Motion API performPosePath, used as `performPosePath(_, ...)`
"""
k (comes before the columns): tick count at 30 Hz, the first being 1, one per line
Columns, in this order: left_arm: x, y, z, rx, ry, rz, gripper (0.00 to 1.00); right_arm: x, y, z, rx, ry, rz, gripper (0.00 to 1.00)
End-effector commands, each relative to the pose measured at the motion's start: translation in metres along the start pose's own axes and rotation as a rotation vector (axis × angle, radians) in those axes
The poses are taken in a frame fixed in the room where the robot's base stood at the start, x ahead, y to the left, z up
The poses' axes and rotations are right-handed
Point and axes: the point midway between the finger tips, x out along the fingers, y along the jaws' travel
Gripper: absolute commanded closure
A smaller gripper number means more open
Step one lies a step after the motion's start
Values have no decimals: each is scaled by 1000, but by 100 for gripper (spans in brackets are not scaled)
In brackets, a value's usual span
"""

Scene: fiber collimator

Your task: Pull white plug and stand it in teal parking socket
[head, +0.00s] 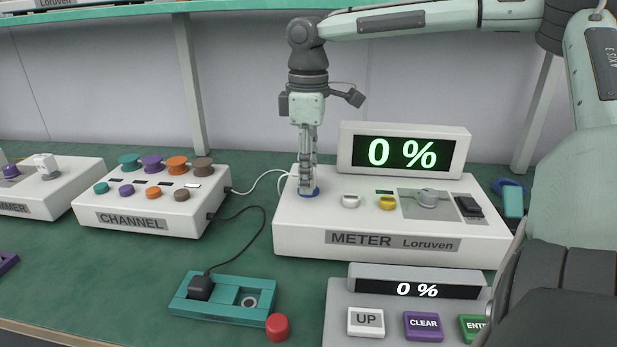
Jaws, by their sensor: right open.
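My right gripper (308,180) points straight down over the left end of the METER box (290,235). Its fingertips are low, at a blue ring socket (309,192) on the box top, and they are open. A white cable (255,186) loops from the CHANNEL box to this spot. The white plug itself cannot be made out; the fingers cover the place where the cable ends. The teal parking block (215,313) lies on the bench at the front. Its left place holds a black plug (201,287) on a dark cable; its right socket (249,301) is empty. My left gripper is out of view.
The CHANNEL box (150,222) with coloured spools and knobs stands left of the METER box. A red knob (277,326) sits at the parking block's right corner. A grey panel (340,300) with UP, CLEAR and ENTER buttons is front right. Both displays read 0 %.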

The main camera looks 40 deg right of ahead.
Motion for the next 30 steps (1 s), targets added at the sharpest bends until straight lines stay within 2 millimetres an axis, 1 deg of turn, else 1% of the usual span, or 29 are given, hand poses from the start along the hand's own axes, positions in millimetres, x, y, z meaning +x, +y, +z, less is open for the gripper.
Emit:
performPosePath(6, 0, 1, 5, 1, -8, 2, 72, 0, 0, 0, 0, 0, 0, 53)
performPosePath(13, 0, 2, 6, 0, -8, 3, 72, 0, 0, 0, 0, 0, 0, 53)
performPosePath(20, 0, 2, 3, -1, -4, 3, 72, 0, 0, 0, 0, 0, 0, 53)
performPosePath(24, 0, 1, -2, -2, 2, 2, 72, 0, 0, 0, 0, 0, 0, 53)
performPosePath(25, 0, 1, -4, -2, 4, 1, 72, 0, 0, 0, 0, 0, 0, 55)
performPosePath(26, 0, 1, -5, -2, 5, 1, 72, 0, 0, 0, 0, 0, 0, 58)
performPosePath(30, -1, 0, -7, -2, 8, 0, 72, 0, 0, 0, 0, 0, 0, 76)
